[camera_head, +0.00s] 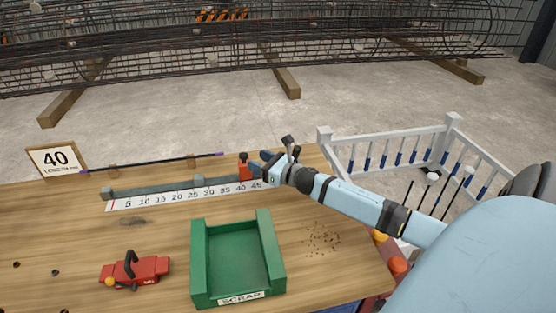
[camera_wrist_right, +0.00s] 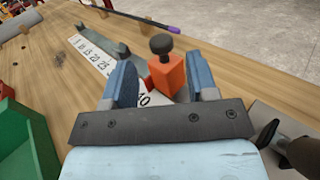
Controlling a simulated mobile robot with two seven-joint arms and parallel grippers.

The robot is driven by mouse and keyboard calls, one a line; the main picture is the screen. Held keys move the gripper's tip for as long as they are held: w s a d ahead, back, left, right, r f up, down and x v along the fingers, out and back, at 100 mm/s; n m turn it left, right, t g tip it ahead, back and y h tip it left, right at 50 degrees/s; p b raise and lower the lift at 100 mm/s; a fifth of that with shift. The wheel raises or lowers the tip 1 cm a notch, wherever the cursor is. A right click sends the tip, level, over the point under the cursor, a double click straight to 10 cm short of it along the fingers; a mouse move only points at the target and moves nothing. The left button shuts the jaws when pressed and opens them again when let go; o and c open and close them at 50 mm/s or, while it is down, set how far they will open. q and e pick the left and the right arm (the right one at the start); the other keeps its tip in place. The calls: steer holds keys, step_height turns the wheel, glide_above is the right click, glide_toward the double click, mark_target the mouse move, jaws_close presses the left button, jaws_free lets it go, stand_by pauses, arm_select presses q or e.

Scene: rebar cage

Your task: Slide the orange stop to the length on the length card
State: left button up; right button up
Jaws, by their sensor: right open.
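The orange stop (camera_head: 243,168) with a dark knob on top sits on the grey rail (camera_head: 150,190), near the 40 and 45 marks of the white scale (camera_head: 180,197). The length card (camera_head: 56,160) at the left reads 40. My right gripper (camera_head: 264,164) is at the right end of the rail, close beside the stop. In the right wrist view the orange stop (camera_wrist_right: 168,78) stands between the two blue fingers, which are open with a gap on the left side. The stop's base is partly hidden there. My left gripper is not in view.
A green scrap tray (camera_head: 197,265) stands in front of the rail. A red tool (camera_head: 135,270) lies to its left. A thin dark rod with purple ends (camera_head: 150,163) lies behind the rail. A white fence (camera_head: 390,142) stands beyond the table's right edge.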

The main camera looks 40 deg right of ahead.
steer(key=v, duration=0.7)
steer(key=shift+s, duration=0.15)
stand_by(0.3)
